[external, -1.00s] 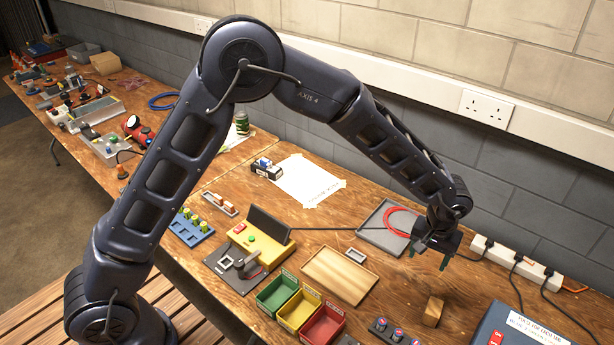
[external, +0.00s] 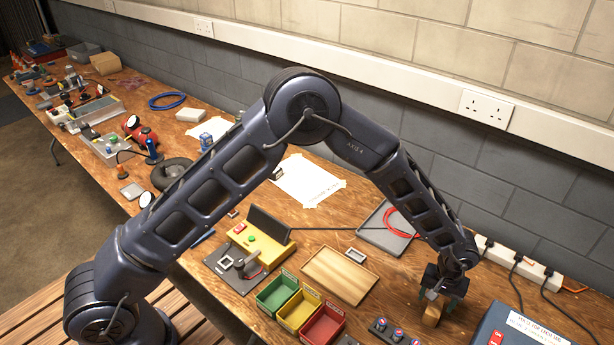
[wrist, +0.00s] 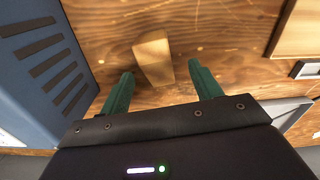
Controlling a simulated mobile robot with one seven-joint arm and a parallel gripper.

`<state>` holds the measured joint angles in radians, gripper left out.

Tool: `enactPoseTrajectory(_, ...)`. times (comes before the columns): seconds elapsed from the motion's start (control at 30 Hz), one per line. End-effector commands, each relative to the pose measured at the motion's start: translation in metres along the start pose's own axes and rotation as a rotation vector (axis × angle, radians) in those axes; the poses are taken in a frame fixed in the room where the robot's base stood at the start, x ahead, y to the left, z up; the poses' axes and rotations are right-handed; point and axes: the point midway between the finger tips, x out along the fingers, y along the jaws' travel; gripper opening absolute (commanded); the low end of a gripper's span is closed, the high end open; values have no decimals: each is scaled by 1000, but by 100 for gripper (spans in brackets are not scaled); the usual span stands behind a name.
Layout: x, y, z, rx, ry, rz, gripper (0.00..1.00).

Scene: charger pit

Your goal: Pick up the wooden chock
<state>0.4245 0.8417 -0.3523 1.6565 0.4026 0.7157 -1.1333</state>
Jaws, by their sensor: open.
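The wooden chock (external: 432,314) is a small light-brown block standing on the workbench at the lower right of the external view. My gripper (external: 442,304) is open at the chock, with part of the chock hidden behind it. In the wrist view the chock (wrist: 153,61) lies between and slightly beyond the two green fingertips of my gripper (wrist: 160,72). A gap shows on each side of it, and I see no finger touching it.
A blue box with a label (external: 515,330) stands close to the right of the chock. A wooden tray (external: 339,275), a grey tray (external: 384,236) and a white power strip (external: 520,262) lie farther back.

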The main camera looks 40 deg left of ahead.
Motion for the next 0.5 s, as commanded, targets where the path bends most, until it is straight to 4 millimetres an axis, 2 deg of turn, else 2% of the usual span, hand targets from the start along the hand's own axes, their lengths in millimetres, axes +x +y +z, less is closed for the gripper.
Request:
enactPoseTrajectory(0.17, 13, 2, 1, 1, -1, -1, 64)
enactPoseTrajectory(0.4, 45, 4, 1, 0, -2, -1, 64)
enactPoseTrajectory(0.5, 51, 4, 0, 0, 0, 0, 64)
